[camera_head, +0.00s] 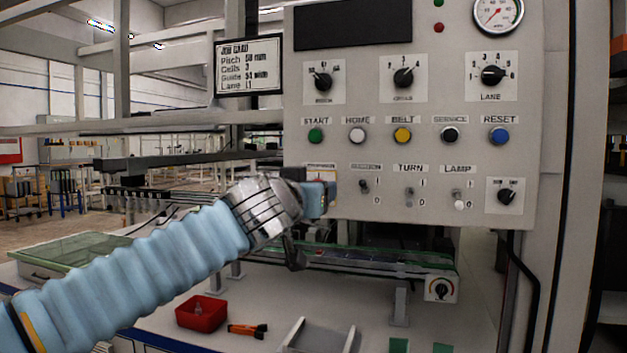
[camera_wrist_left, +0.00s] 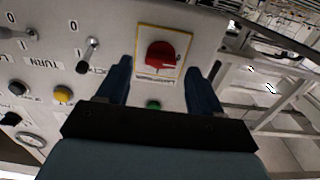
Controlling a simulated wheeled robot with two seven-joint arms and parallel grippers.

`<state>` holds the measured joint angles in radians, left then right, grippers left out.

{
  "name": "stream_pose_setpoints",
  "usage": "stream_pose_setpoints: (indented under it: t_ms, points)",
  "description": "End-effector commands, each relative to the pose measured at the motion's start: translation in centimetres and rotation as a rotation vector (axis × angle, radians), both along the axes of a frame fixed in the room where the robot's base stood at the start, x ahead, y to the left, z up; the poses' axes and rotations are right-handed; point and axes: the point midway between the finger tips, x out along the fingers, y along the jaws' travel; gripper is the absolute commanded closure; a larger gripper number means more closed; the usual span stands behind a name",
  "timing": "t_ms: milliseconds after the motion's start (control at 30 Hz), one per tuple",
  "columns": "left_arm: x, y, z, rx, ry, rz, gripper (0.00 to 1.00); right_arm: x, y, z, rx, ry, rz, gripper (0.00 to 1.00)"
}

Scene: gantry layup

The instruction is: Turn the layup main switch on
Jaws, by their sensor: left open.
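The main switch is a red rotary knob (camera_wrist_left: 165,55) on a yellow-edged plate, seen in the left wrist view. In the head view only the top of its plate (camera_head: 320,167) shows at the panel's lower left; my gripper hides the knob. My left gripper (camera_head: 325,198) is open in front of the switch. In the left wrist view its two dark fingers (camera_wrist_left: 160,72) stand on either side of the plate, with the knob between and slightly beyond their tips. I cannot tell whether they touch anything. The knob's on or off position is not readable.
The grey control panel (camera_head: 440,190) carries toggles right of the switch, including one nearby (camera_head: 364,186). Push buttons sit above, with the green START button (camera_head: 316,136) closest. A conveyor (camera_head: 350,258) runs below. A red bin (camera_head: 201,313) and orange-handled tool (camera_head: 247,330) lie on the table.

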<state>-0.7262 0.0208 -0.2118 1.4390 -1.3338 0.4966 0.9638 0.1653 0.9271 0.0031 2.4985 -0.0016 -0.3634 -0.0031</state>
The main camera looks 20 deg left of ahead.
Motion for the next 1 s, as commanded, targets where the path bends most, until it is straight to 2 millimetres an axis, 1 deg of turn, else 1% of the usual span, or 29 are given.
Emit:
stream_pose_setpoints:
  t_ms: [33, 100, 200, 500, 867, 1000]
  points:
    - [0.8, 0.0, 0.2, 0.001, 0.002, 0.002, 0.34, -0.1, 0.1, 0.6, 0.001, 0.001, 0.002, 0.35]
    - [1.5, 0.0, 0.2, 0.000, 0.001, 0.001, 0.34, -0.1, 0.2, 0.8, 0.003, 0.002, 0.004, 0.35]
    - [2.2, -0.1, 0.0, 0.000, 0.001, 0.001, 0.34, -0.1, 0.3, 0.9, 0.004, 0.003, 0.006, 0.35]
    - [2.4, -0.1, 0.0, -0.001, 0.000, 0.000, 0.34, -0.1, 0.3, 0.9, 0.006, 0.003, 0.006, 0.35]
    - [2.3, -0.1, 0.0, -0.001, 0.000, 0.000, 0.89, -0.1, 0.3, 0.9, 0.005, 0.002, 0.006, 0.35]
    - [2.3, -0.1, -0.1, 0.004, 0.001, 0.000, 0.90, -0.1, 0.3, 0.8, 0.005, 0.002, 0.006, 0.35]
